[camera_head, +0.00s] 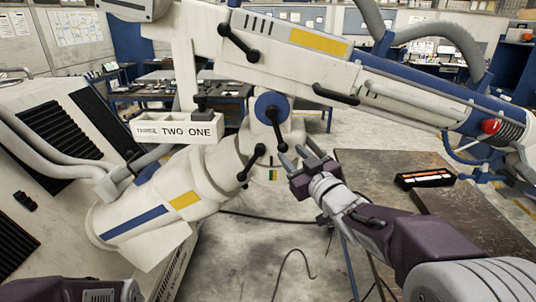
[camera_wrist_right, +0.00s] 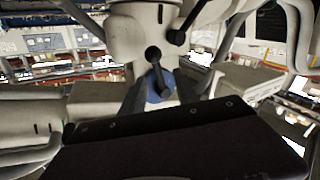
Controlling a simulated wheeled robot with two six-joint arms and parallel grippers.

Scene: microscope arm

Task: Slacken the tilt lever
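A black ball-ended lever (camera_head: 276,126) hangs from the blue hub (camera_head: 265,103) at the joint of the white microscope arm; it is probably the tilt lever, but no label shows. My right gripper (camera_head: 292,154) is just below it, fingers apart and pointing up towards its lower knob. In the right wrist view the lever (camera_wrist_right: 157,70) stands in front of the blue hub (camera_wrist_right: 160,92), in line with the gap between the dark fingers (camera_wrist_right: 160,98). Whether they touch it I cannot tell.
Other black levers sit on the upper arm (camera_head: 238,42), on the boom (camera_head: 335,95) and on the lower joint (camera_head: 252,162), close left of my gripper. A labelled white box (camera_head: 178,129) is at left. A table (camera_head: 430,205) with an orange-and-black tray (camera_head: 425,178) is at right.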

